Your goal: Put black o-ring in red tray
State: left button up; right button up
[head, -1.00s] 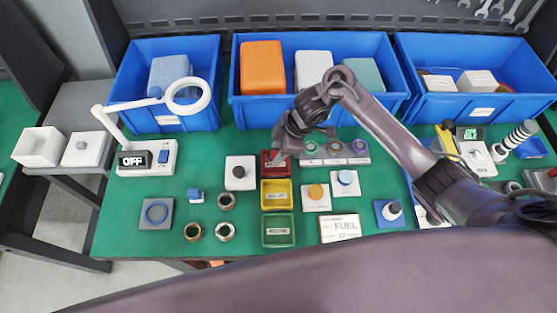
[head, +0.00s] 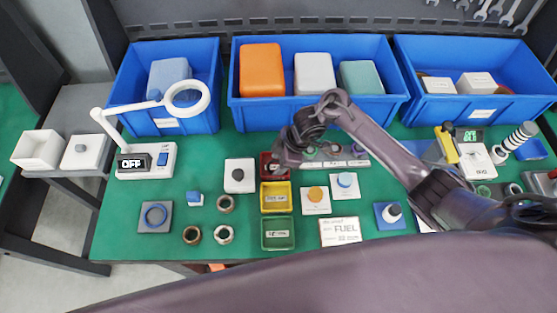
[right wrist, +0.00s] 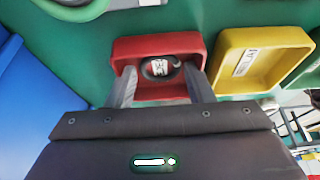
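The red tray (head: 265,158) stands at the back of a column of three trays in the head view, partly hidden by my right gripper (head: 279,166). The right wrist view shows the red tray (right wrist: 120,48) with the black o-ring (right wrist: 143,67) inside its walls, over the pale label. My right gripper (right wrist: 160,72) reaches over the tray's near edge. Its two fingers stand apart, one on each side of the o-ring, with what looks like a small gap. The o-ring is hidden in the head view. My left gripper is out of view.
A yellow tray (head: 264,197) and a green tray (head: 265,236) stand in front of the red one. A rack (head: 336,163) with coloured rings is to the right. A white block with a black knob (head: 238,175) is close on the left. Blue bins (head: 300,112) line the back.

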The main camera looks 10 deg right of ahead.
jog(key=shift+r, duration=0.25)
jog(key=w+p+v, duration=0.1)
jog(key=v, duration=1)
jog(key=shift+s+d+r, duration=0.2)
jog(key=shift+s+r, duration=0.2)
jog(key=shift+s, duration=0.1)
jog(key=shift+f, duration=0.1)
